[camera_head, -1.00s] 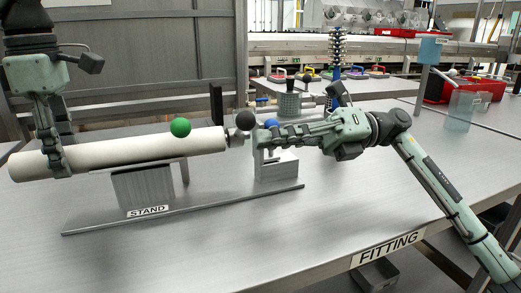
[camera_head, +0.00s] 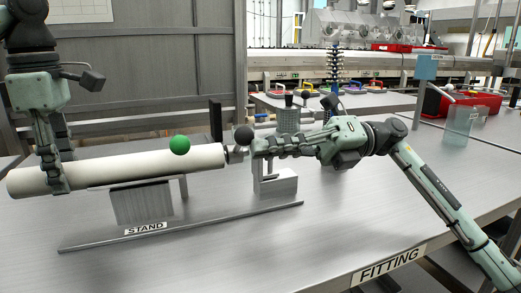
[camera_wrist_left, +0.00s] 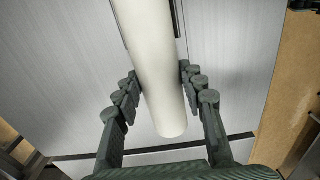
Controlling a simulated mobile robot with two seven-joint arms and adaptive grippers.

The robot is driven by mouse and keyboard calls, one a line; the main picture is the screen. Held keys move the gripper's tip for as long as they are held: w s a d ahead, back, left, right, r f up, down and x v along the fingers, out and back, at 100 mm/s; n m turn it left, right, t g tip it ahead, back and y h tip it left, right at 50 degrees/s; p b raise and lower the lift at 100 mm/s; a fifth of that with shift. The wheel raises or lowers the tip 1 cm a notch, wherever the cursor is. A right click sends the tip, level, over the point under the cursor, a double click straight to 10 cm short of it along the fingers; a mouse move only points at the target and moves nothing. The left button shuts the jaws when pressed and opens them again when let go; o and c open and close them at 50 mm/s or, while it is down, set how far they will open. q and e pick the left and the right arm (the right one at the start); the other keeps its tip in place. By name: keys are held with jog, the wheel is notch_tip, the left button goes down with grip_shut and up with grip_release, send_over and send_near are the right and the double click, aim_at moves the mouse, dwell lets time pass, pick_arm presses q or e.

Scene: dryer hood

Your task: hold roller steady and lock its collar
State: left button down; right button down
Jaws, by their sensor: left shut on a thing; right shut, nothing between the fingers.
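A long white roller (camera_head: 150,167) lies nearly level across the grey stand (camera_head: 142,203). My left gripper (camera_head: 58,186) is shut around the roller near its left end. In the left wrist view its fingers (camera_wrist_left: 158,75) press on both sides of the roller. A metal collar piece (camera_head: 236,154) sits at the roller's right end, with a dark ball knob (camera_head: 244,134) above it. My right gripper (camera_head: 257,148) is shut and empty just right of the knob, over the metal end bracket (camera_head: 277,184). Whether it touches the knob is unclear.
A green ball (camera_head: 180,145) sits at the roller's top edge. A black upright (camera_head: 215,121) stands behind the roller. A long rail (camera_head: 185,229) runs in front of the stand. The bench front, by the FITTING label (camera_head: 388,266), is clear. Red bins (camera_head: 462,105) stand at back right.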

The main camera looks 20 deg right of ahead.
jog(key=w+r+m, duration=0.5)
jog(key=w+m, duration=0.1)
jog(key=m, duration=0.2)
jog(key=shift+r, duration=0.2)
dwell(0.3)
jog(key=shift+w, duration=0.1)
dwell(0.5)
jog(key=s+d, duration=0.4)
jog(key=d, duration=0.7)
jog(key=shift+s+r, duration=0.2)
jog(key=shift+r, duration=0.15)
